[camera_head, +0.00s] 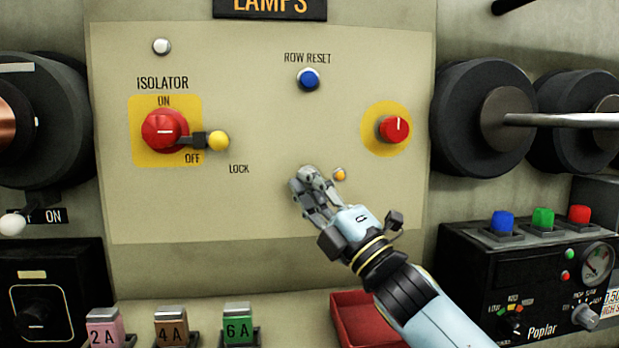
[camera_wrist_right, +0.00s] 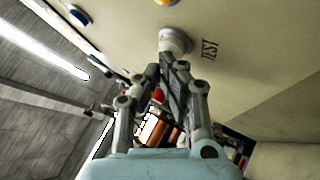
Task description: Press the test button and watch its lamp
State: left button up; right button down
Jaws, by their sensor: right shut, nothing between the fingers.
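The test button (camera_wrist_right: 176,42) is a round white button beside the word TEST in the right wrist view. In the head view my right gripper hides it. My right gripper (camera_head: 308,180) is shut and empty, pointing at the panel. In the wrist view its fingertips (camera_wrist_right: 172,62) are at the button's face; I cannot tell whether they touch it. A small orange lamp (camera_head: 340,174) sits just right of the fingertips in the head view. I cannot tell whether it is lit. My left gripper is not in view.
The cream panel (camera_head: 240,215) also carries a blue row reset button (camera_head: 308,79), a red isolator knob (camera_head: 165,131) with a yellow-tipped lock lever (camera_head: 217,140), and a red knob (camera_head: 395,129) on yellow. Black spools (camera_head: 482,118) flank it. A red tray (camera_head: 350,318) lies below.

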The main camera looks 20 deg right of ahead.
jog(key=shift+w, duration=0.15)
jog(key=shift+s+a, duration=0.25)
jog(key=shift+s, duration=0.7)
jog(key=s+a+p, duration=0.1)
jog(key=s, duration=0.4)
jog(key=shift+s+a+p, duration=0.3)
jog(key=shift+s+a, duration=0.05)
jog(key=shift+s, duration=0.05)
dwell(0.6)
